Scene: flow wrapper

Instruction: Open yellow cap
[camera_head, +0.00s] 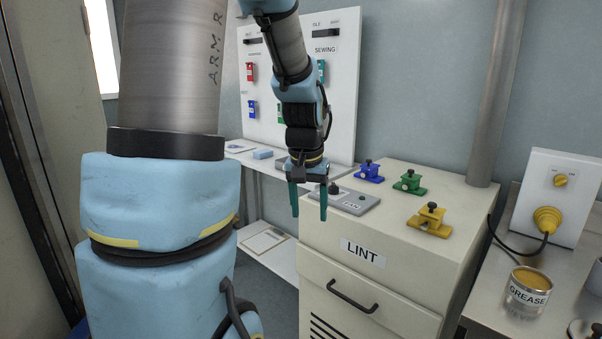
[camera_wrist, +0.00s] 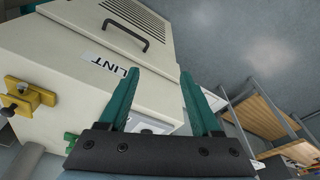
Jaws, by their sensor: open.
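A yellow clamp-like fitting with a dark knob (camera_head: 429,221) sits on the right front of the cream LINT cabinet's top. It also shows in the wrist view (camera_wrist: 27,96) at the left edge. No other yellow part on the cabinet looks like a cap. In the wrist view the open fingers (camera_wrist: 159,76) stand before the cabinet. The gripper is well left of the yellow fitting.
Blue (camera_head: 369,172) and green (camera_head: 409,183) fittings stand behind the yellow one on the cabinet (camera_head: 380,262). A grey plate (camera_head: 352,203) lies near my gripper. A vertical pipe (camera_head: 494,100) rises behind. A GREASE can (camera_head: 526,294) stands on the right bench.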

